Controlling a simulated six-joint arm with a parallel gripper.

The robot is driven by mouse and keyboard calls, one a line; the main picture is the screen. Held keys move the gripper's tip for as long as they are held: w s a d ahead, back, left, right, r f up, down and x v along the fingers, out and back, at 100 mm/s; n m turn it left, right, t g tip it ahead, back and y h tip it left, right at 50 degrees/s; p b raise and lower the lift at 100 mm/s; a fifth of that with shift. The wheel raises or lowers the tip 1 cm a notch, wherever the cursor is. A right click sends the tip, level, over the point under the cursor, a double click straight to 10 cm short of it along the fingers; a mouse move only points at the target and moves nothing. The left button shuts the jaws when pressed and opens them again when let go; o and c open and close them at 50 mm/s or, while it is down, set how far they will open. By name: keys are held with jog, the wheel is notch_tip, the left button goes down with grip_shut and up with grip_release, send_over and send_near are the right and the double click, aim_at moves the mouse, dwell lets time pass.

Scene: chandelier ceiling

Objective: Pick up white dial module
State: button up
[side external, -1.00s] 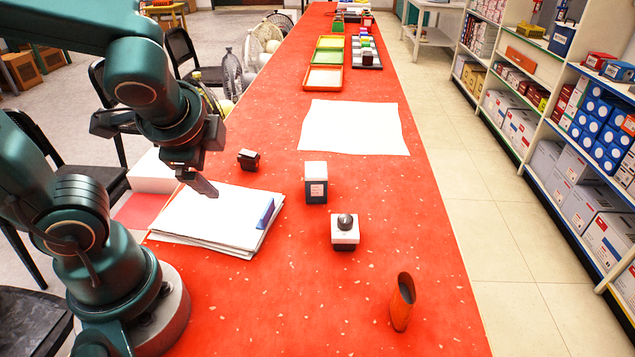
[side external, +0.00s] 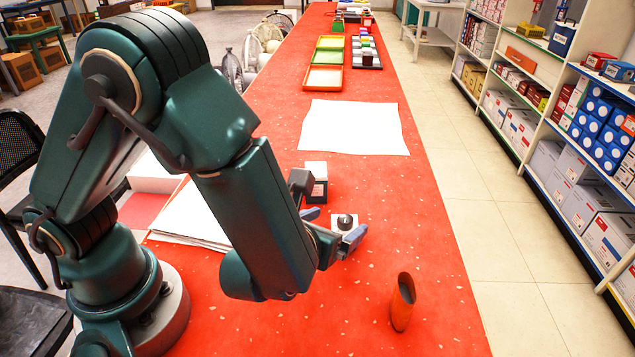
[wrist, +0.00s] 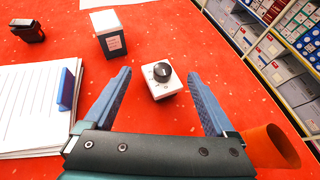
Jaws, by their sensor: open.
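The white dial module (side external: 345,221) is a small white block with a black round knob on top, resting on the red table. In the wrist view the module (wrist: 155,90) lies between and a little beyond the tips of my two blue fingers, with red table on both sides of it. My gripper (wrist: 158,78) is open and empty. In the side view my gripper (side external: 335,226) is close to the module and partly covers its lower side. Whether the fingers are level with the module is hard to tell.
A dark box with a white top (wrist: 108,34) stands just behind the module. An orange angled tube (side external: 402,302) stands near my right finger. A paper stack (wrist: 32,105) with a blue piece lies left, and a small dark block (wrist: 27,31) beyond it. A white sheet (side external: 353,127) lies farther back.

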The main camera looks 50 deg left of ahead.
aim_at(342, 218)
jog(key=shift+x, duration=2.25)
jog(key=shift+s, duration=0.1)
jog(key=shift+c, duration=0.3)
jog(key=c, duration=1.3)
